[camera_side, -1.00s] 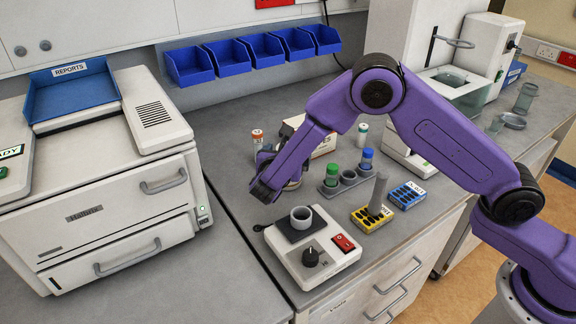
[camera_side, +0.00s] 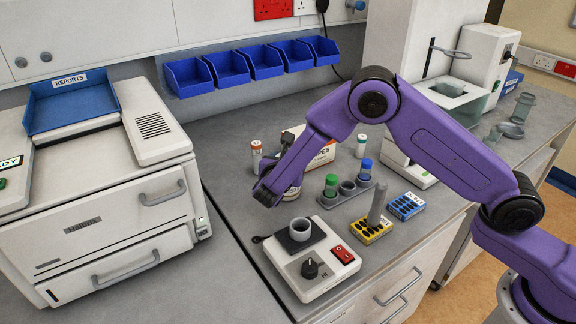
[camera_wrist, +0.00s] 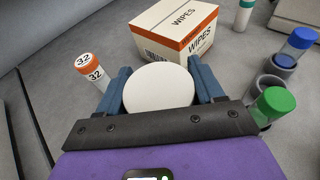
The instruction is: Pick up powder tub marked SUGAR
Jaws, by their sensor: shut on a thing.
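A tub with a plain white round lid (camera_wrist: 158,90) sits between the two blue fingers of my gripper (camera_wrist: 157,72) in the wrist view. My gripper is shut on its sides. In the side view my gripper (camera_side: 268,192) is low over the bench, behind the white hotplate. A pale part of the tub (camera_side: 292,194) shows beside it there; the arm hides the rest. No SUGAR marking is visible in either view. I cannot tell whether the tub touches the bench.
A WIPES box (camera_wrist: 174,28) stands just beyond the tub. An orange-capped vial marked 32 (camera_wrist: 92,70) is to its left. A rack with green-capped (camera_wrist: 272,104) and blue-capped (camera_wrist: 298,42) tubes is to its right. The hotplate (camera_side: 312,262) stands in front.

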